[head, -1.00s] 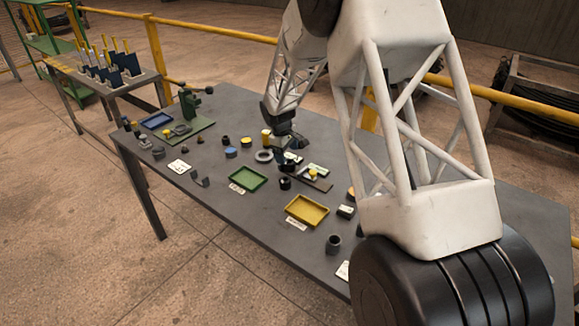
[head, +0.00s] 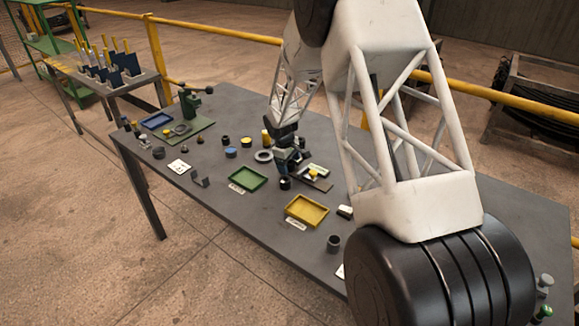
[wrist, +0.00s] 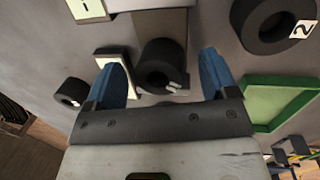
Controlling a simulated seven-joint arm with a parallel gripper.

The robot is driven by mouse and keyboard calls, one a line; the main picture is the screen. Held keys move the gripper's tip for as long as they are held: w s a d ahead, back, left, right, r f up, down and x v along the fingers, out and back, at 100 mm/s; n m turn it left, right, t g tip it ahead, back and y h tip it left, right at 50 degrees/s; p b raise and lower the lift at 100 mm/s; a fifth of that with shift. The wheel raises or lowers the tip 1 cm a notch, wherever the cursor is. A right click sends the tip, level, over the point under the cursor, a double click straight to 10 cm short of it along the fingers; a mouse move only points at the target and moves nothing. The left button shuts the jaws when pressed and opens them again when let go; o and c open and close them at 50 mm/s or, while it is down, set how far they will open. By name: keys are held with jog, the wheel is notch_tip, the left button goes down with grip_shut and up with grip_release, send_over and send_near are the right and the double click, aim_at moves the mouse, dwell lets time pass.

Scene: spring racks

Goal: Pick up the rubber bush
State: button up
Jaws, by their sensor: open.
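A black, hollow, cylindrical rubber bush (wrist: 163,58) stands between the two blue fingertips of my gripper (wrist: 162,72) in the wrist view. The fingers are open, one on each side of it, with a visible gap on both sides. In the head view my gripper (head: 286,163) is low over the table, and the dark bush (head: 285,184) shows just below it. Whether the fingertips are level with the bush cannot be told.
A green tray (head: 249,189) and a yellow tray (head: 325,213) lie close by. In the wrist view, a thick dark ring marked 2 (wrist: 262,40) is at upper right and a smaller black ring (wrist: 73,92) at left. Several small parts crowd the grey table (head: 250,225).

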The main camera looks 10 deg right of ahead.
dwell(0.3)
jog(key=c, duration=1.1)
jog(key=shift+r, duration=0.3)
jog(key=shift+c, duration=0.9)
jog(key=shift+r, duration=4.7)
